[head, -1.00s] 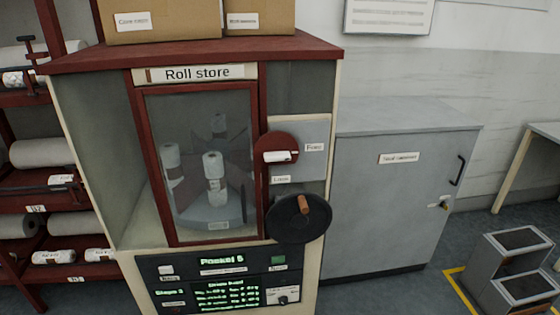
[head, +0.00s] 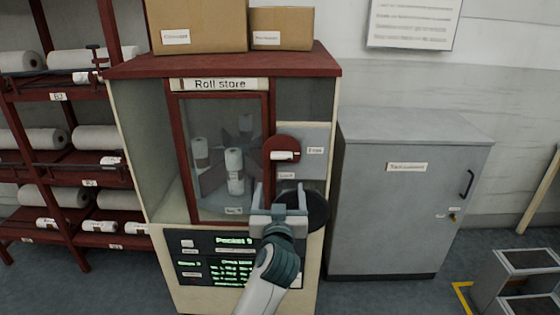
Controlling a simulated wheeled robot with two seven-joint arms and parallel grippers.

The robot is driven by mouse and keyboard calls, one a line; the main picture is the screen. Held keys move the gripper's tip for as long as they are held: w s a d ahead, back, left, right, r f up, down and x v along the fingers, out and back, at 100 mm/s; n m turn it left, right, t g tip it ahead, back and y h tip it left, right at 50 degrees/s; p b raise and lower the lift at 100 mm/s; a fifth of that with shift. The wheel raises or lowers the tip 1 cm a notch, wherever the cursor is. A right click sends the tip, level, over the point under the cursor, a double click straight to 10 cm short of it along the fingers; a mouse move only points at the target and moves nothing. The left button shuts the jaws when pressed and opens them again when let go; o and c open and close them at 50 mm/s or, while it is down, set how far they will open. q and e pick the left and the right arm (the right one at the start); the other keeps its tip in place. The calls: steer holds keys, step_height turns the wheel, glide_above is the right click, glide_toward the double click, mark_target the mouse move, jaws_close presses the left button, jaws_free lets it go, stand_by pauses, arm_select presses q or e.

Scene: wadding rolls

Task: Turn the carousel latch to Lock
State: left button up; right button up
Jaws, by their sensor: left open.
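The roll store cabinet has a glass door (head: 222,160) in a red frame, with white rolls (head: 235,172) standing on a carousel behind it. The carousel latch (head: 284,156) is a red disc with a white lever lying about level. A "Free" label (head: 315,150) is to its right and a label that seems to read "Lock" (head: 287,176) is below it. My left gripper (head: 279,190) is open and empty, its fingers pointing up just below the latch in the picture. It partly covers the black handwheel (head: 317,207). My right gripper is out of view.
A control panel with a green display (head: 232,240) sits below the door, partly behind my arm. Cardboard boxes (head: 198,28) rest on top. A red rack of rolls (head: 60,160) stands left, a grey cabinet (head: 400,210) right, and a grey step (head: 520,275) at the lower right.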

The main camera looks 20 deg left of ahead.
arm_select(q)
steer(key=p, duration=0.4)
glide_toward(281, 157)
steer(key=x, duration=0.6)
steer(key=shift+w, duration=0.3)
steer(key=shift+p+x, duration=0.3)
steer(key=shift+x, duration=0.7)
steer(key=shift+f, duration=0.1)
steer(key=c, duration=1)
